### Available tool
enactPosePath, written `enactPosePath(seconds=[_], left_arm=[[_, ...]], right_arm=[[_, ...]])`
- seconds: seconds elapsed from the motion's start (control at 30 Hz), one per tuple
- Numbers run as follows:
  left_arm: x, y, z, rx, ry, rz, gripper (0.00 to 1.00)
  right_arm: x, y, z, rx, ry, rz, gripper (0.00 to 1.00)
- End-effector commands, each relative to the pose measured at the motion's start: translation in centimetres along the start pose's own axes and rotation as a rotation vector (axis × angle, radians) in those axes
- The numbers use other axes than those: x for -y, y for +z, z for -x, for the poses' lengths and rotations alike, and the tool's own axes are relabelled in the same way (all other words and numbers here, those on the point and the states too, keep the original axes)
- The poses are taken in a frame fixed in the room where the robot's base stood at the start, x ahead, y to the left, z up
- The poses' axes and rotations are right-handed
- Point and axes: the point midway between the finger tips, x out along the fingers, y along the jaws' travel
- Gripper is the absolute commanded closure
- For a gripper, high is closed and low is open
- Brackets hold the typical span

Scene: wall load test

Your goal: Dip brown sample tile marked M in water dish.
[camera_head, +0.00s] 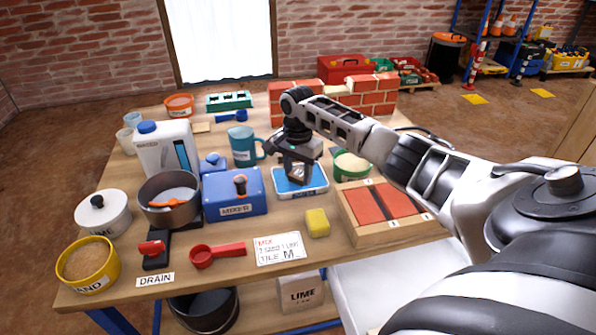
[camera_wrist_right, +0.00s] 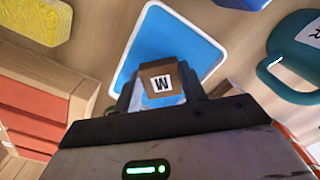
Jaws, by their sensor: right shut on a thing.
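The brown sample tile (camera_wrist_right: 161,68) with a white label marked M shows in the right wrist view, between the fingers of my right gripper (camera_wrist_right: 160,88). My right gripper (camera_head: 298,172) is shut on the tile above the water dish. The water dish (camera_head: 318,189) is a shallow white-rimmed tray with blue water. It also shows in the right wrist view (camera_wrist_right: 190,35), behind the tile. I cannot tell whether the tile touches the water. My left gripper is not in view.
A blue mixer box (camera_head: 222,205) stands left of the dish and a teal jug (camera_head: 241,147) behind it. A green-rimmed bowl (camera_head: 350,167) and a wooden tray with red tiles (camera_head: 352,222) are to the right. A yellow sponge (camera_head: 317,223) lies in front.

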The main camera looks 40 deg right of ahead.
Motion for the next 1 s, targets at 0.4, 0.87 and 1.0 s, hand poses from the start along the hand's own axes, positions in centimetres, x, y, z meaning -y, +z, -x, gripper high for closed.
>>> enactPosePath(seconds=[0.4,0.87,1.0], left_arm=[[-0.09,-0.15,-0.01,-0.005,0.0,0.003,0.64],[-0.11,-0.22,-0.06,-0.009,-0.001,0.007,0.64],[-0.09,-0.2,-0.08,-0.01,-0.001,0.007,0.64]], right_arm=[[0.02,-0.02,0.05,0.0,-0.001,0.0,0.77],[0.03,-0.01,-0.28,0.0,-0.001,0.0,0.77],[0.04,-0.01,-0.45,0.0,-0.001,0.001,0.77]])
